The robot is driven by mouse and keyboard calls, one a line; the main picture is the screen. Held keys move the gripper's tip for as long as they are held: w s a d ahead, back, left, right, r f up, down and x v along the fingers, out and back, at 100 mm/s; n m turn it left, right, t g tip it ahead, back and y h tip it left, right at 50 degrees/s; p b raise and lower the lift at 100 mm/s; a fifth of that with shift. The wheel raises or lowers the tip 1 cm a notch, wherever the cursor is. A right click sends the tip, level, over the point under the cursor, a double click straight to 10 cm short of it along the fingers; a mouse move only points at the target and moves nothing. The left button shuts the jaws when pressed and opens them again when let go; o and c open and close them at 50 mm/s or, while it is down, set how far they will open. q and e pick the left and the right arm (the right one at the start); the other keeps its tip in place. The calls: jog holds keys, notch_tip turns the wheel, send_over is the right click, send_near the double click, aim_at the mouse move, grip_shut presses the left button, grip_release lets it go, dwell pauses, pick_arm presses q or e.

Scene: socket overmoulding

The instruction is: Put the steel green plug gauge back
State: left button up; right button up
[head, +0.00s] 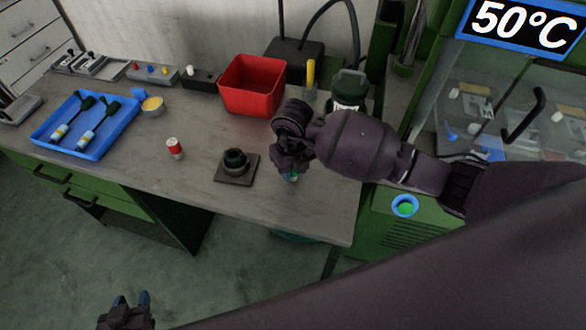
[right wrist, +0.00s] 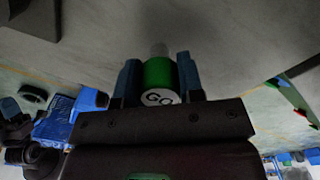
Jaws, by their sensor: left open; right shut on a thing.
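The steel green plug gauge (right wrist: 158,75) is between the fingers of my right gripper (right wrist: 160,82) in the right wrist view. It has a green band, a pale steel end and a white face with dark lettering. In the head view my right gripper (head: 290,174) is over the right part of the bench, right of the dark square base, with only a bit of the gauge showing. I cannot tell whether the gauge touches the bench. My left gripper (head: 130,302) is open and empty, low at the bottom left, over the floor.
A dark square base (head: 222,176) with a round dark part stands left of my right gripper. A red and white cylinder (head: 175,148) stands farther left. A blue tray (head: 108,138) holds green-handled tools. A red bin (head: 252,85) stands behind. The front middle of the bench (head: 140,168) is clear.

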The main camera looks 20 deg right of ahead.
jog(key=shift+f, duration=0.3)
jog(key=shift+f, duration=0.15)
jog(key=o, duration=1)
jog(key=shift+r, duration=0.4)
notch_tip(320, 180, up, 10)
jog(key=shift+f+p, duration=0.1)
jog(key=shift+p, duration=0.25)
jog(key=shift+r, duration=0.9)
